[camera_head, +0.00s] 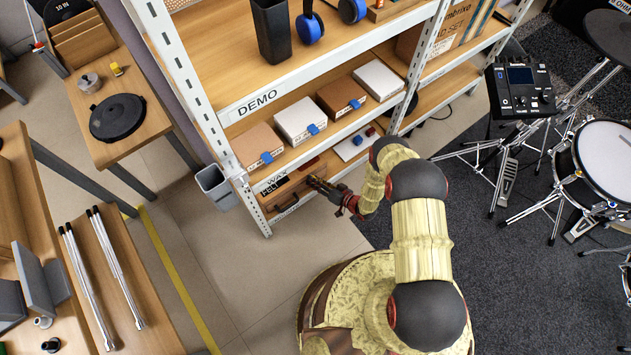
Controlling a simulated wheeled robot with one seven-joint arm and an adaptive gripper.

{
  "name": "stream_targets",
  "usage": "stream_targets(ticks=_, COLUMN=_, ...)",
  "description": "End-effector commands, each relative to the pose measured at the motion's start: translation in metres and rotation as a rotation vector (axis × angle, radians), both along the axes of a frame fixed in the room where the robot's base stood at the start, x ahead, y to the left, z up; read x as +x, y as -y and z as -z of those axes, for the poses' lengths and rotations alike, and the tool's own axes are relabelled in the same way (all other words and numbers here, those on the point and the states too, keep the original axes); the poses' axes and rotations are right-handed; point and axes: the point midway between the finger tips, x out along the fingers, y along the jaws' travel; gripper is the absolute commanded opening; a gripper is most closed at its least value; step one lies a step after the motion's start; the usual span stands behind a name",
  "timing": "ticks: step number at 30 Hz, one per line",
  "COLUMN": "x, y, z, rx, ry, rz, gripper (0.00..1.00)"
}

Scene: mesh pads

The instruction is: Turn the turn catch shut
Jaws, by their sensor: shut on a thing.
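A brown wooden case (296,189) with a dark handle (287,207) on its front sits on the low shelf of the rack. My gripper (317,183) reaches in from the right and is shut at the case's upper right front edge. The turn catch is too small and too covered by my fingers to make out. Whether it stands turned or straight cannot be told.
Labels reading WAX and FELT (273,186) are on the shelf edge just left of my gripper. Shelf posts (238,187) and the board with several boxes (300,118) stand close above. A grey bin (215,185) is at left. Drums (605,155) stand at right. The floor before the rack is clear.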

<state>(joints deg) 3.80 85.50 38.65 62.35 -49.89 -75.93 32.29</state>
Motion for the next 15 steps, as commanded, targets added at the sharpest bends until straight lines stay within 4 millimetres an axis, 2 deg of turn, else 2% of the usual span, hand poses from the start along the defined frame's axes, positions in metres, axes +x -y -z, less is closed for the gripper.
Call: stream_targets(ticks=15, x=0.0011, y=0.0004, z=0.0004, rx=0.03, ry=-0.019, rz=0.001, gripper=0.0)
